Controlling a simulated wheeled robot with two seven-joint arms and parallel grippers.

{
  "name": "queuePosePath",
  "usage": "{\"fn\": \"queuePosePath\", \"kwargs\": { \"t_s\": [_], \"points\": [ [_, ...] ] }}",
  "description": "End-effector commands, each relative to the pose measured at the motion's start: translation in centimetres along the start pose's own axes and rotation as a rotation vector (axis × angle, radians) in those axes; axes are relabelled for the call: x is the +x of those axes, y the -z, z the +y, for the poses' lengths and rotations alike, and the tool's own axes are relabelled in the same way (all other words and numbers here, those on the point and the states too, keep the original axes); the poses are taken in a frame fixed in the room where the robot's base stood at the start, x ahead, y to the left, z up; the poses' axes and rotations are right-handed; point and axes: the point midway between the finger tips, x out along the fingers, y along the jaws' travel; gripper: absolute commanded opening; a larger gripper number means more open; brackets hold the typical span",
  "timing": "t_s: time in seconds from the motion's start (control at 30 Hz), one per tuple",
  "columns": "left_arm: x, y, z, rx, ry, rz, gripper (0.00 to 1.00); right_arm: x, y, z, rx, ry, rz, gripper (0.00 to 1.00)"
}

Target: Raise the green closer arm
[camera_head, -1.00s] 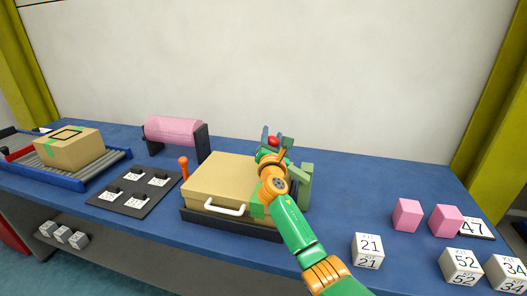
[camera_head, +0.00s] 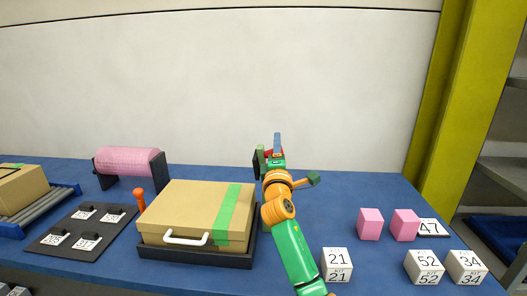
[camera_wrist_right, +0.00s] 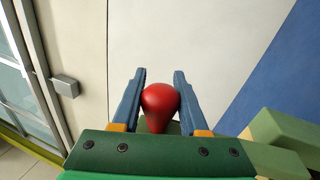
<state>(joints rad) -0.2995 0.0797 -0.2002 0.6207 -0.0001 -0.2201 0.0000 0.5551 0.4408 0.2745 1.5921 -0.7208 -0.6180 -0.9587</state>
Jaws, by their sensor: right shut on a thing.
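My right gripper (camera_head: 276,145) is raised above the table just right of the tan case. In the right wrist view its two blue fingers (camera_wrist_right: 159,98) are closed around a red knob (camera_wrist_right: 160,103). The knob shows only as a small red patch in the head view (camera_head: 271,153). Green parts of the closer mechanism (camera_head: 313,179) show beside my right wrist, and a green block (camera_wrist_right: 282,132) shows at the lower right of the wrist view. My wrist hides much of the mechanism, so I cannot tell the closer arm's full angle. My left gripper is not in view.
The tan case (camera_head: 190,208) with green tape sits in a dark tray (camera_head: 190,256). An orange-topped lever (camera_head: 140,200), a pink roller (camera_head: 128,160) and a dark switch plate (camera_head: 68,238) are left. Pink blocks (camera_head: 370,224) and white numbered cubes (camera_head: 337,264) stand right.

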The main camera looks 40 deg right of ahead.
Motion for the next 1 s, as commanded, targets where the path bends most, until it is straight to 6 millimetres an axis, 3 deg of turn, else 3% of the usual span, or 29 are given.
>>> {"fn": "queuePosePath", "kwargs": {
  "t_s": [0.4,1.0],
  "points": [
    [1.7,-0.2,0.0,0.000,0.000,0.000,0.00,-0.4,-3.6,-1.4,0.240,-0.004,-0.066,0.00],
    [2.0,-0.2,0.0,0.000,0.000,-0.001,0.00,-0.5,-4.5,-1.9,0.308,-0.002,-0.083,0.00]
  ]
}}
